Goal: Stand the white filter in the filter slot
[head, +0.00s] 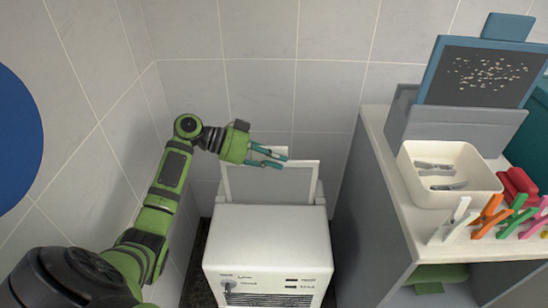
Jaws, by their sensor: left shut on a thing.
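The white filter (300,182) is a flat, white-framed panel with a grey face. It stands nearly upright at the back of the white machine (266,228). Its lower edge is hidden, so I cannot tell whether it is seated in a slot. Grey side pieces (320,194) show at the machine's back corners, beside the filter. My left gripper (268,157) reaches in from the left and is shut on the filter's top edge. My right gripper is not in view.
At right, a counter holds a blue-framed dark panel (479,76) with pale flecks in a grey holder (452,128), a white tray (450,160) of metal tools, and several coloured clips (490,215). Tiled walls stand close behind and left. The machine's top is clear.

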